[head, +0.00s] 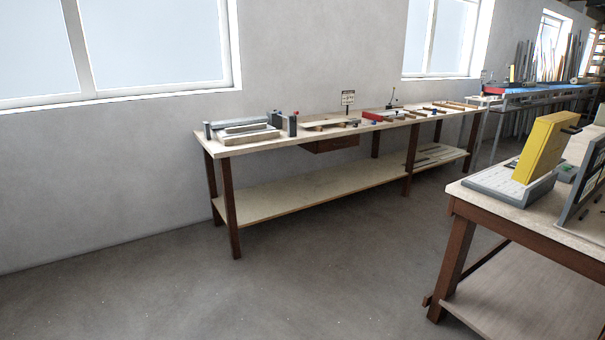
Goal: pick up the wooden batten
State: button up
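Several strip-like pieces lie on the long workbench (235,145) by the wall, small and far off in the head view. A brown wooden strip (457,105) lies near the bench's right end. A pale flat strip (332,122) lies near its middle, and pale pieces (247,132) lie stacked near its left end. I cannot tell which of these is the wooden batten. My gripper is not in view.
The long bench has a lower shelf (300,192). A second table (540,212) stands closer at the right, with a yellow-and-grey machine (540,150) on it. A blue-topped bench (540,90) is farther back. The concrete floor (300,280) ahead is clear.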

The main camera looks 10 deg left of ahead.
aim_at(245, 127)
jog(key=i+j+u, duration=0.45)
jog(key=i+u, duration=0.25)
jog(key=i, duration=0.2)
jog(key=i+u, duration=0.3)
jog(key=i, duration=0.2)
jog(key=i+z, duration=0.1)
jog(key=i, duration=0.4)
jog(key=i+j, duration=0.15)
jog(key=i, duration=0.3)
jog(key=i+j+z, duration=0.15)
jog(key=i, duration=0.35)
jog(key=i+j, duration=0.1)
jog(key=i, duration=0.35)
jog(key=i+j+z, duration=0.1)
jog(key=i+z, duration=0.15)
jog(key=i, duration=0.15)
jog(key=i+j+z, duration=0.35)
jog(key=z, duration=0.25)
jog(key=i+j+z, duration=0.15)
jog(key=z, duration=0.2)
jog(key=i+j+z, duration=0.15)
jog(key=j+z, duration=0.15)
jog(key=j, duration=0.55)
jog(key=j+z, duration=0.3)
jog(key=j, duration=0.55)
jog(key=i+j, duration=0.1)
jog(key=j, duration=1.15)
jog(key=i+l, duration=0.25)
jog(key=i, duration=0.25)
